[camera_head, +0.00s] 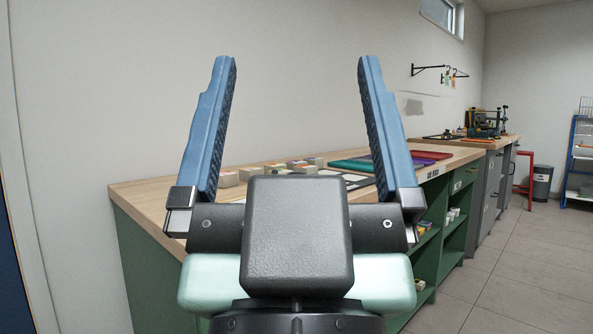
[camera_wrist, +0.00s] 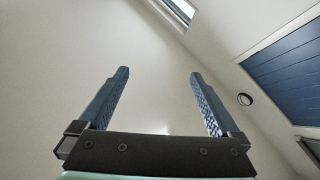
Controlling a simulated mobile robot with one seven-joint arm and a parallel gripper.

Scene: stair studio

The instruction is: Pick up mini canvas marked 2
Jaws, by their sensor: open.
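My gripper (camera_head: 287,80) is raised in front of the head camera, its two blue fingers wide apart with nothing between them. The wrist view also shows the gripper (camera_wrist: 158,80) open and empty, facing bare wall and ceiling. No mini canvas marked 2 can be made out. Behind the gripper, several small block-like items (camera_head: 228,179) with pale sides and coloured tops sit on the wooden counter (camera_head: 143,196). They are too small to identify, and my gripper hides part of the counter.
A second workbench with equipment (camera_head: 484,122) stands farther back. A bin (camera_head: 542,183) and a red stand (camera_head: 524,180) are beyond. The floor (camera_head: 520,265) at right is clear.

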